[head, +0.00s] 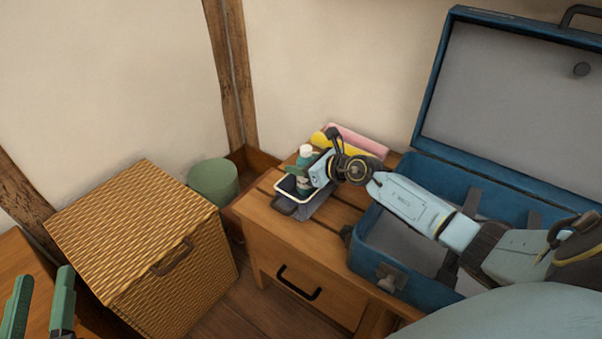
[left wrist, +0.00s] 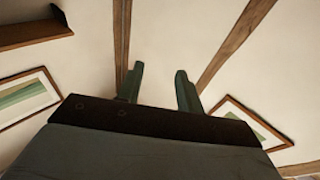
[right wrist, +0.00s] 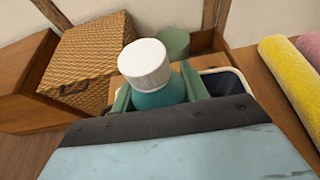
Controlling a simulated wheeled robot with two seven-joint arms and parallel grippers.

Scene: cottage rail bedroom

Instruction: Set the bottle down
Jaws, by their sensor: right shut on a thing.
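The bottle (head: 304,168) is teal with a white cap and stands upright at the small tray on the wooden stand. My right gripper (head: 305,176) is shut on it. In the right wrist view the bottle (right wrist: 150,80) sits between the two green fingers, cap up. Its base is hidden, so I cannot tell whether it touches the tray. The tray (head: 281,184) has a pale rim and a dark inside; its rim also shows in the right wrist view (right wrist: 236,72). My left gripper (head: 40,300) is open and empty at the lower left, and shows in the left wrist view (left wrist: 158,88).
An open blue suitcase (head: 440,110) lies right of the tray, under my right arm. Yellow (head: 322,141) and pink (head: 358,139) rolls lie behind the bottle. A wicker hamper (head: 130,225) and a green bin (head: 213,182) stand left of the wooden stand (head: 262,222).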

